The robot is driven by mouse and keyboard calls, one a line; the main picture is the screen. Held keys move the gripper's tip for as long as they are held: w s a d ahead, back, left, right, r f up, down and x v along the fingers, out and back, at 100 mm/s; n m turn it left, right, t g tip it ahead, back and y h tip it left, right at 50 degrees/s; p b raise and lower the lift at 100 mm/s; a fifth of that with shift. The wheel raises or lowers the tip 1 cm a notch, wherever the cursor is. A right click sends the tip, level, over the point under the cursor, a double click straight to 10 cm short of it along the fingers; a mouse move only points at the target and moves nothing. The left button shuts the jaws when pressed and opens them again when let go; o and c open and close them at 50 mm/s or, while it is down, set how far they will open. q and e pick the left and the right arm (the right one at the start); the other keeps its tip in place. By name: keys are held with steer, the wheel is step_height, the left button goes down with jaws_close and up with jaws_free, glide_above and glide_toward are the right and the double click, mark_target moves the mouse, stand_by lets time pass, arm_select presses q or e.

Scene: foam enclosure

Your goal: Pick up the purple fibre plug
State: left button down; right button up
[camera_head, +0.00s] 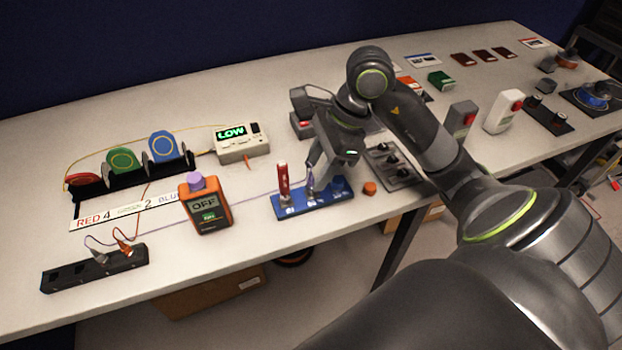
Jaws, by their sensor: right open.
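The purple fibre plug (310,185) stands in the blue holder (313,206), at the end of a thin purple cable. My right gripper (317,175) reaches down over the holder from the right, with its fingers open right at the plug. The fingers partly hide the plug, and I cannot tell whether they touch it. My left gripper is not in view.
A red pen-like tool (283,183) stands upright in the same holder. An orange meter marked OFF (206,212) with a purple cap, a LOW display box (241,142) and a black socket strip (95,268) are to the left. A black switch panel (393,165) is right.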

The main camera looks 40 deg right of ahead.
mark_target(311, 183)
steer(key=shift+x, duration=1.15)
jaws_close()
